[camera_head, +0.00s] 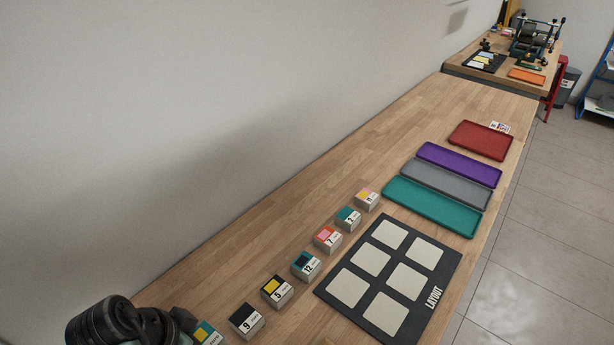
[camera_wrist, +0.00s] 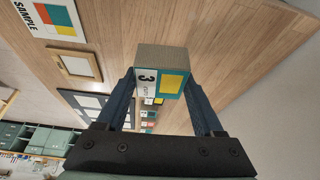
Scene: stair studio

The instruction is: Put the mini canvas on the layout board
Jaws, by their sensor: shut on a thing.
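The mini canvas (camera_wrist: 160,75), a small block with a teal, white and yellow face marked 3, is between the two fingers of my gripper (camera_wrist: 160,88) in the wrist view. The fingers are shut on its sides. In the head view its teal and yellow face (camera_head: 207,334) shows at the bottom left, partly cut off, beside my arm. I cannot tell whether it is clear of the table. The layout board (camera_head: 431,305) is a dark panel with several pale, empty squares, lying to the right of the canvas. It also shows in the wrist view (camera_wrist: 68,97).
A row of other numbered canvases, including 9 (camera_head: 247,321), 5 (camera_head: 277,291) and 12 (camera_head: 306,266), stands left of the board. Teal (camera_head: 432,207), grey, purple and red trays lie beyond it. A sample card (camera_wrist: 50,18) and wooden frame (camera_wrist: 75,65) show in the wrist view.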

